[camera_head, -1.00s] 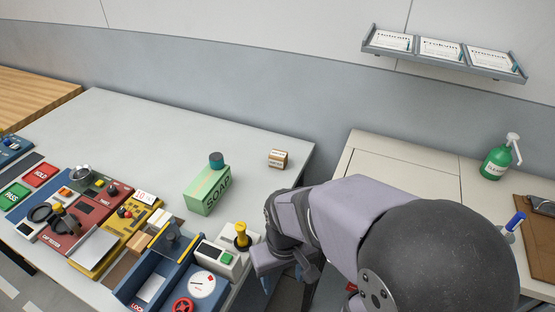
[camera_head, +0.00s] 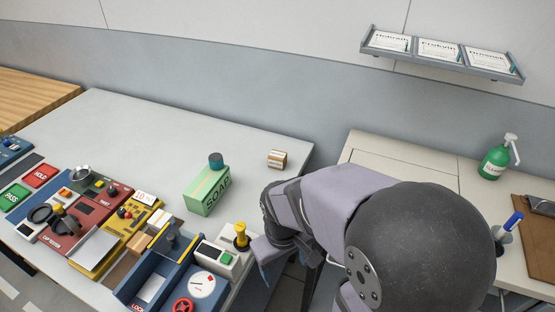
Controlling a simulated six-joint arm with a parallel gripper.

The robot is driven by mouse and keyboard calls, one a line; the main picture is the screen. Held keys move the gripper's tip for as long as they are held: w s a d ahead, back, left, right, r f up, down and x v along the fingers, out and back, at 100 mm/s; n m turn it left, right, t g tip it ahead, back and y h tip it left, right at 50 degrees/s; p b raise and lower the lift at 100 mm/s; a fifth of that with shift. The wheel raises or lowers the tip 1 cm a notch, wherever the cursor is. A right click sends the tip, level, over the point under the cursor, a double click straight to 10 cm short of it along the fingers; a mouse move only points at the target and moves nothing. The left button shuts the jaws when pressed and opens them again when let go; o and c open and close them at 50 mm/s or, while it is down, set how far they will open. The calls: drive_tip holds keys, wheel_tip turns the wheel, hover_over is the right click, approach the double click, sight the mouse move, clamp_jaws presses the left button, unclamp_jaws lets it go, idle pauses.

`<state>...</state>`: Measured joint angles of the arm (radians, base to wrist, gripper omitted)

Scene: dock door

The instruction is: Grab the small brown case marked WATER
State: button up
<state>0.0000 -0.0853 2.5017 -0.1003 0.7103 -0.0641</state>
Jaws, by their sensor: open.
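A small brown case (camera_head: 277,159) with a pale band sits near the back right edge of the grey table. Its lettering is too small to read. My gripper (camera_head: 265,277) is low at the table's front right edge, well in front of the case and apart from it. Its jaws are open and partly hidden by my own arm; I see nothing held in them.
A green SOAP box (camera_head: 207,190) with a dark teal cylinder (camera_head: 216,160) on it stands left of the case. Devices and a blue tray (camera_head: 160,275) crowd the front left. A side table with a green pump bottle (camera_head: 495,160) stands right.

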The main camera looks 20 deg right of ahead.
drive_tip(key=w+d+r+n+t+h+p, duration=0.1)
drive_tip(key=w+d+r+n+h, duration=0.1)
drive_tip(key=w+d+n, duration=0.4)
drive_tip(key=w+d+r+n+h+p, duration=0.1)
drive_tip(key=w+d+n+h, duration=0.25)
drive_tip(key=w, duration=0.45)
drive_tip(key=n+t+h+b, duration=0.1)
drive_tip(key=n+t+h, duration=0.5)
drive_tip(key=n+t, duration=0.85)
hover_over(278, 152)
drive_tip(key=r+v, duration=0.1)
drive_tip(key=v, duration=0.2)
drive_tip(key=shift+s+r+n+g, duration=0.1)
drive_tip(key=shift+r+n+g, duration=0.1)
drive_tip(key=shift+n+g, duration=0.9)
drive_tip(key=shift+f+b, duration=0.85)
drive_tip(key=shift+f, duration=0.7)
wheel_tip(278, 152, down, 4)
drive_tip(key=shift+b, duration=1.05)
drive_tip(key=shift+b+x, duration=0.3)
drive_tip(key=shift+x, duration=0.65)
drive_tip(key=shift+w+d, duration=0.3)
drive_tip(key=shift+w, duration=0.1)
drive_tip(key=shift+r, duration=0.1)
